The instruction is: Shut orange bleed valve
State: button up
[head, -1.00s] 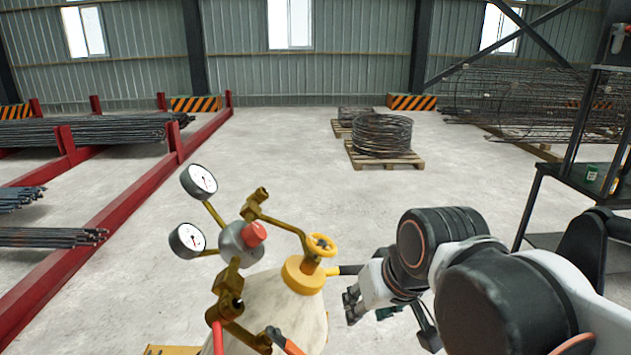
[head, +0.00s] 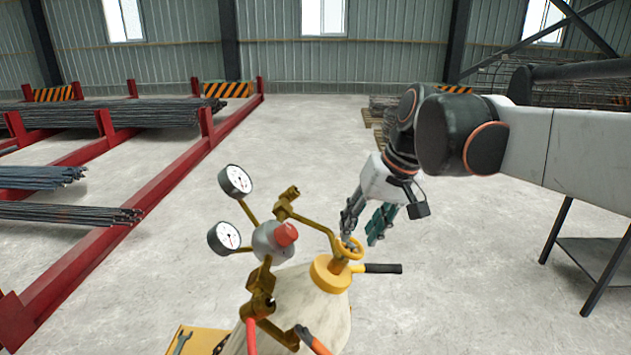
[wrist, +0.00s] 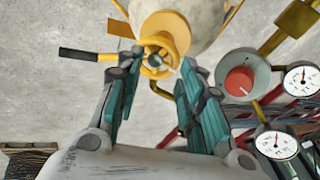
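A yellow-orange handwheel (head: 346,247) sits on a yellow collar (head: 328,274) at the top of a pale gas cylinder (head: 312,308). In the wrist view the handwheel (wrist: 158,55) lies just beyond my fingertips, between the fingers. My gripper (head: 364,230) is open and empty, just above and right of the handwheel; in the wrist view its teal-padded fingers (wrist: 160,66) are spread. I cannot tell whether they touch the wheel. An orange lever or hose (head: 311,341) also shows low beside the cylinder, cut by the frame edge. Which of them is the bleed valve is unclear.
A regulator with a red knob (head: 287,234) and two gauges (head: 235,181) (head: 224,238) stands left of the handwheel. A black-ended handle (head: 383,268) sticks out right of the collar. Red racks (head: 140,205) with rebar stand at left. Open floor lies behind the cylinder.

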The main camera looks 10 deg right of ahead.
jog(key=w+a+r+g+y+p, duration=0.1)
jog(key=w+r+p, duration=0.1)
jog(key=w+r, duration=0.2)
jog(key=w, duration=0.3)
jog(key=shift+a+g, duration=0.2)
jog(key=shift+g, duration=0.1)
